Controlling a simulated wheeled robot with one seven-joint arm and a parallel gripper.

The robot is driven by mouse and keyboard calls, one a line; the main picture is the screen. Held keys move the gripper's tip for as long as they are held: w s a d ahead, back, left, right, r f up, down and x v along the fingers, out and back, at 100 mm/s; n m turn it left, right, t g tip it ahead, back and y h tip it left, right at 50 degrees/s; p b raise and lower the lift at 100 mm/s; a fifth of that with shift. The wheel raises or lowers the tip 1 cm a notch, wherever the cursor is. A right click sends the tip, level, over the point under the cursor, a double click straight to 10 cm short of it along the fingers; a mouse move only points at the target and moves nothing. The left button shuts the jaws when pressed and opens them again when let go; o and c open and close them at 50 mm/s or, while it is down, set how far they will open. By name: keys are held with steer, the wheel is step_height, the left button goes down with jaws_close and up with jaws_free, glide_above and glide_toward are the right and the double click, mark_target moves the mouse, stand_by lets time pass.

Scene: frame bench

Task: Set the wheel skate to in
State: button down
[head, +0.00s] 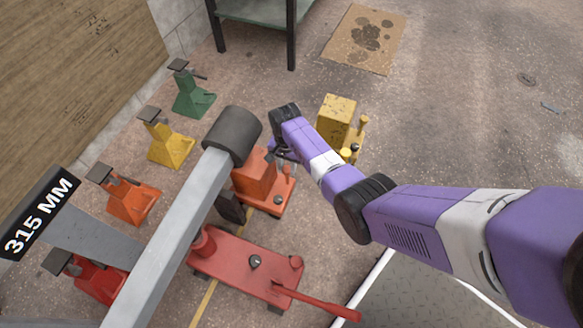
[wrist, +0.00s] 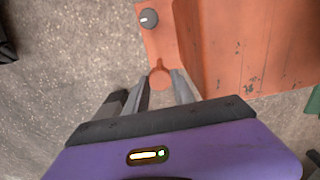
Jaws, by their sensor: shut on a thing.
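An orange unit (head: 255,174) with an upright block and a low base stands on the floor; I take it for the wheel skate, though similar units stand beside it. In the wrist view its block (wrist: 255,45) fills the upper right, and a dark knob (wrist: 149,18) with a white mark sits on its base. My gripper (head: 276,153) is at the unit's far end. In the wrist view my gripper (wrist: 160,82) is shut on a small round orange tab (wrist: 160,77) at the base's edge. The finger contact is partly hidden.
A yellow unit (head: 337,118) stands close behind my gripper. A red unit (head: 240,265) with a long handle is nearer. A grey beam (head: 165,245) with a dark roller (head: 233,136) rises at left. Several coloured stands line the left; floor at upper right is mostly clear.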

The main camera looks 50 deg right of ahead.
steer(key=shift+a, duration=0.1)
steer(key=c, duration=1.3)
jaws_free()
steer(key=shift+c, duration=0.2)
step_height(320, 180, up, 8)
steer(key=p, duration=0.4)
steer(key=shift+f+p, duration=0.1)
steer(key=shift+p, duration=0.3)
steer(key=shift+c, duration=0.5)
